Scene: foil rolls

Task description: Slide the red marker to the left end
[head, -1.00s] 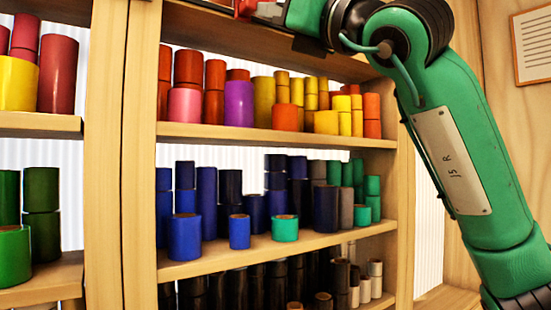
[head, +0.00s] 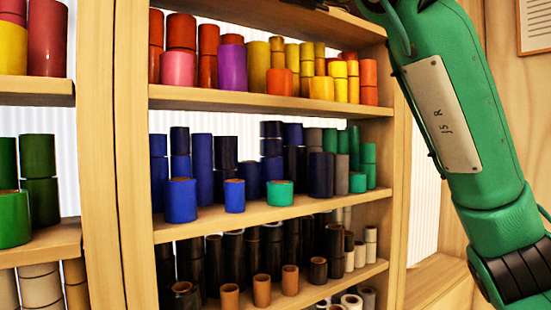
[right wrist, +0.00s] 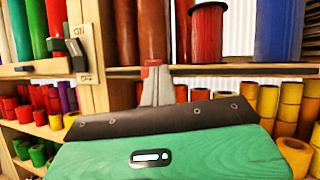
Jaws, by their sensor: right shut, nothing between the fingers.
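In the right wrist view a small red piece (right wrist: 151,68), which looks like the red marker, shows at the front edge of a shelf board (right wrist: 225,70). My right gripper (right wrist: 151,76) is shut, with its narrow grey fingers right in front of this red piece. I cannot tell whether they touch it. My left gripper is in no view.
A switch panel with ON and OFF labels (right wrist: 83,50) is on the upright left of my right gripper. A red roll (right wrist: 207,35) and other tall rolls stand above the board. Shelves of coloured rolls fill the head view, with a wooden upright (head: 130,150) between bays.

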